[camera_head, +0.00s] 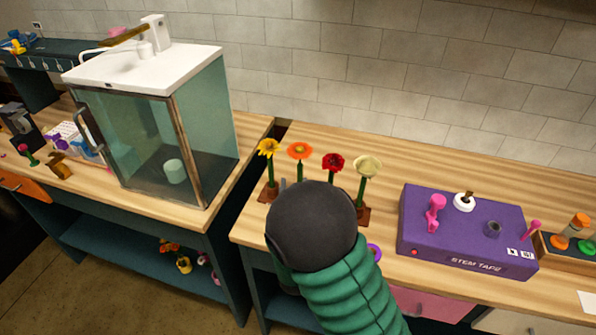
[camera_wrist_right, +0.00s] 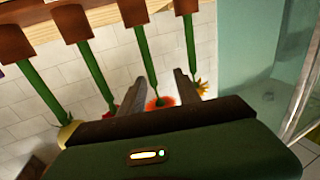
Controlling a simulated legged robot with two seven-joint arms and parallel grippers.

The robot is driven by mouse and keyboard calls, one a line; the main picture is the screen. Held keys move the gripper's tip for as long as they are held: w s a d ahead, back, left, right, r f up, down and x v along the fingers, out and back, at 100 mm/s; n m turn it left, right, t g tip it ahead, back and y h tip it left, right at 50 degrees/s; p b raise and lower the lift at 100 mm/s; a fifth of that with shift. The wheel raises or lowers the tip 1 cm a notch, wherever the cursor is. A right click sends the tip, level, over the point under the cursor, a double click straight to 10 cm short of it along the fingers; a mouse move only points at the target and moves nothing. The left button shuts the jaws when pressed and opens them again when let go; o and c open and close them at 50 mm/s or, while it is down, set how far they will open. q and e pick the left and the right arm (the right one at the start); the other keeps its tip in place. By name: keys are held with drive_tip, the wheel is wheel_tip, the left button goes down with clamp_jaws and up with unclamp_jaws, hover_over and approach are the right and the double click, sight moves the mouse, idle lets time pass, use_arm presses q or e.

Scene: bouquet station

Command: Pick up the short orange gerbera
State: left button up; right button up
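The orange gerbera (camera_head: 299,151) stands upright on a green stem in a row of flowers on the right counter, between a yellow flower (camera_head: 268,147) and a red one (camera_head: 333,161). My right arm hides its lower stem and base in the head view. In the right wrist view, which looks upside down, the orange head (camera_wrist_right: 160,102) is partly hidden behind the gripper body. My right gripper (camera_wrist_right: 159,75) is open and empty, its fingers on either side of the orange stem (camera_wrist_right: 150,65) in the picture; depth is unclear. My left gripper is not in view.
A cream flower (camera_head: 367,166) ends the row on the right. A purple stem tape box (camera_head: 465,240) stands farther right. A glass cabinet (camera_head: 150,130) stands on the left counter, with a gap between the counters. A tiled wall (camera_head: 350,75) is behind.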

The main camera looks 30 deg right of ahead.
sight(300, 164)
drive_tip(key=w+d, duration=0.3)
drive_tip(key=w+d+p, duration=0.1)
drive_tip(key=w+d, duration=0.2)
drive_tip(key=shift+w+d+f, duration=0.2)
drive_tip(key=shift+d, duration=0.15)
drive_tip(key=shift+w+a, duration=0.3)
drive_tip(key=shift+w, duration=0.05)
drive_tip(key=shift+s+a+r, duration=0.1)
drive_tip(key=shift+a+r, duration=0.05)
drive_tip(key=shift+a, duration=0.1)
drive_tip(key=c, duration=0.4)
drive_tip(key=shift+d, duration=0.2)
clamp_jaws()
drive_tip(key=shift+d, duration=0.2)
